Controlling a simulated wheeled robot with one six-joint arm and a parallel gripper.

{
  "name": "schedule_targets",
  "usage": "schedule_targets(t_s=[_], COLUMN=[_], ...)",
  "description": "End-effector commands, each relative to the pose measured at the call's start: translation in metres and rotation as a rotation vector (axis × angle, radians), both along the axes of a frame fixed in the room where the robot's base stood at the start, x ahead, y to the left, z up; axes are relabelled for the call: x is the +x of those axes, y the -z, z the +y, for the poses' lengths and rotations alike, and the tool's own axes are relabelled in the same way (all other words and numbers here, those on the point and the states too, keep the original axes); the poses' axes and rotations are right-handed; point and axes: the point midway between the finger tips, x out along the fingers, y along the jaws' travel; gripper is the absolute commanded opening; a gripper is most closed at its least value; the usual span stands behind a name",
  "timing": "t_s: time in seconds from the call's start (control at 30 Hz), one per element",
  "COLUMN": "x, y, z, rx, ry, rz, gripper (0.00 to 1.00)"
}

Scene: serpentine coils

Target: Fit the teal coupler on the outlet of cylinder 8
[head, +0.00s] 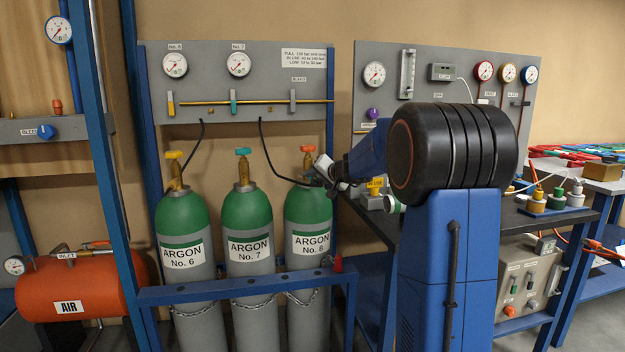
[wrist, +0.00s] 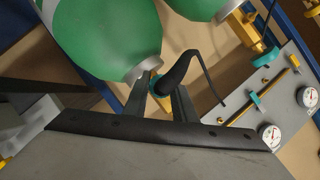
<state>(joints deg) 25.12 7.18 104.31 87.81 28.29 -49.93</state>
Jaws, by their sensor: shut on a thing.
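Cylinder 8 (head: 308,213) is green and grey, labelled ARGON No. 8, with an orange knob (head: 307,149) on its brass valve. My gripper (head: 326,176) is just right of that valve. In the wrist view my gripper (wrist: 162,92) is shut at the end of a black hose (wrist: 177,72). A small patch of the teal coupler (wrist: 153,86) shows between the fingers. The green shoulder of cylinder 8 (wrist: 105,40) lies close beyond the fingers. The outlet is hidden by the fingers, so I cannot tell whether the coupler touches it.
Cylinders 7 (head: 248,215) and 6 (head: 183,225) stand to the left, behind a blue rail (head: 240,290). The hose runs up to the gauge panel (head: 290,85). A dark bench (head: 520,218) with several fittings lies to the right, beside my arm.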

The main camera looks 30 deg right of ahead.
Motion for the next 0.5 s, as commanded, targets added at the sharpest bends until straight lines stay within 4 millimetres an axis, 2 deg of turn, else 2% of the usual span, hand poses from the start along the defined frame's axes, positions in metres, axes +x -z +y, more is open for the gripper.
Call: schedule_targets(t_s=[0.5], x=[0.0035], y=[-0.0004], z=[-0.001], rx=[0.0], ry=[0.0], rz=[0.0], gripper=[0.0])
